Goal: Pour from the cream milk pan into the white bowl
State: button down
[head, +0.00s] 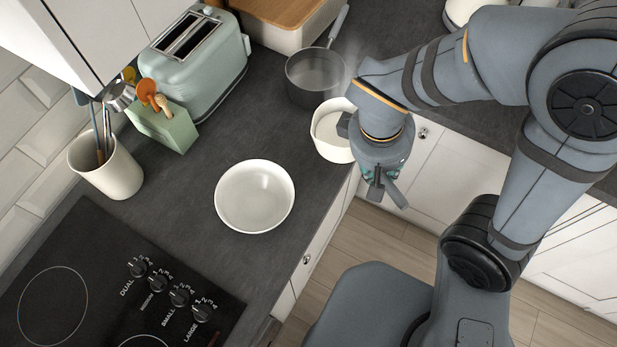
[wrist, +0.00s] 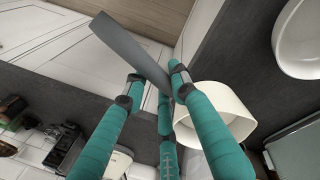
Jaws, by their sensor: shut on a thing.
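The cream milk pan (head: 332,148) is at the counter's front edge in the head view, right of and farther back than the white bowl. Its opening faces up and it looks roughly level; its contents are unclear. In the wrist view the pan (wrist: 205,118) is partly behind a teal finger. My gripper (head: 380,184) is shut on the pan's grey handle (wrist: 128,45), with its fingers around it in the wrist view (wrist: 156,77). The white bowl (head: 255,196) stands upright on the worktop and looks empty. It is cut off at the wrist view's upper right (wrist: 300,42).
A dark saucepan (head: 314,82), apparently steaming, stands behind the cream pan. A pale green toaster (head: 205,60), a green utensil block (head: 166,128) and a cream utensil crock (head: 107,172) line the wall side. The hob (head: 90,285) lies front left. Worktop around the bowl is clear.

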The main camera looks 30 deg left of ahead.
jog(key=s+a, duration=0.1)
jog(key=s+a+n, duration=0.2)
jog(key=a, duration=0.1)
jog(key=shift+s+f+y+p, duration=0.25)
jog(key=shift+f+y+p, duration=0.05)
jog(key=shift+f+p, duration=0.1)
jog(key=shift+r, duration=0.1)
